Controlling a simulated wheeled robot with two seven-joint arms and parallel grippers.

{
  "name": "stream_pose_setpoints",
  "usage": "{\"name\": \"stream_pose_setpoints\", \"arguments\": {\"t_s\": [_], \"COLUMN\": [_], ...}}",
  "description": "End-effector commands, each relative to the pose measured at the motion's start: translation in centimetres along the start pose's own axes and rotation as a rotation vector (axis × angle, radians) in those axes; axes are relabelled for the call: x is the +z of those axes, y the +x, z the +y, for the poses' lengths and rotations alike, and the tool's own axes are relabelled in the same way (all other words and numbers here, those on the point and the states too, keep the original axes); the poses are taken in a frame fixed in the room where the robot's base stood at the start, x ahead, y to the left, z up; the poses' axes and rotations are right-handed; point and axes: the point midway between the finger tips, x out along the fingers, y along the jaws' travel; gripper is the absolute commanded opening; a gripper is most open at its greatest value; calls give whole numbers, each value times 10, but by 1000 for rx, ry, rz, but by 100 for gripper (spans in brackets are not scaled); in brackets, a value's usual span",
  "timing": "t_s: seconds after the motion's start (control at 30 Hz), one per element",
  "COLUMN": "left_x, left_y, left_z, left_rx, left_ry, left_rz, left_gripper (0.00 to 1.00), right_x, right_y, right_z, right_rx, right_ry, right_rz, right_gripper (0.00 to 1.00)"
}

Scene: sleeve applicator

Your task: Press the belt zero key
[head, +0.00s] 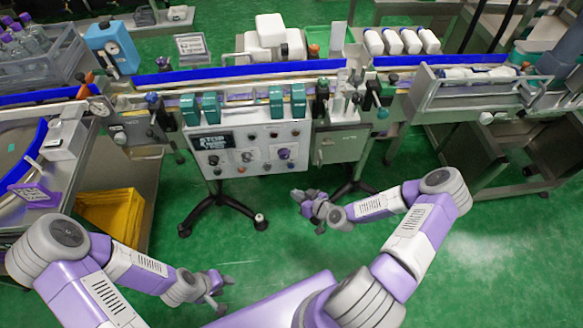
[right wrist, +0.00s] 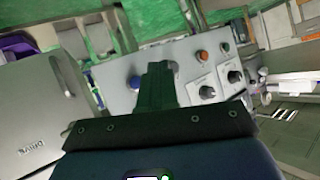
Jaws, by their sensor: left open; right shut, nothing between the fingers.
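The control panel (head: 250,160) faces me at the middle of the machine, with a dark sign, several buttons and knobs. In the right wrist view the panel (right wrist: 187,92) shows a blue button (right wrist: 135,83), an orange button (right wrist: 203,56) and dark knobs (right wrist: 235,76). I cannot tell which control is the belt zero key; labels are too small. My right gripper (head: 301,196) is shut and empty, below and right of the panel, apart from it in the head view. Its fingers (right wrist: 158,72) cover part of the panel in the wrist view. My left gripper (head: 225,291) is open and empty, low over the floor.
A grey cabinet (head: 341,147) stands right of the panel. The conveyor (head: 240,75) with blue rails runs behind it. A black tripod foot (head: 222,208) stands below the panel. A yellow bin (head: 112,212) is at left. The green floor in front is clear.

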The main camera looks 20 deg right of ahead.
Motion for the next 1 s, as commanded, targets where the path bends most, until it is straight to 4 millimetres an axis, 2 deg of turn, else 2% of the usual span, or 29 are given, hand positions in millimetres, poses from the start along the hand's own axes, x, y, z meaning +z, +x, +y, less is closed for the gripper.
{"name": "stream_pose_setpoints", "arguments": {"t_s": [0.5,1.0], "left_x": [-1,-1], "left_y": [18,21], "left_z": [-7,-8], "left_rx": [0,0], "left_ry": [0,0], "left_rz": [0,0], "left_gripper": [43,43], "right_x": [-32,-39], "right_y": [48,54], "right_z": [34,39], "right_rx": [0,0], "right_ry": [-1,2], "right_rz": [-1,-1], "right_gripper": [0,0]}}
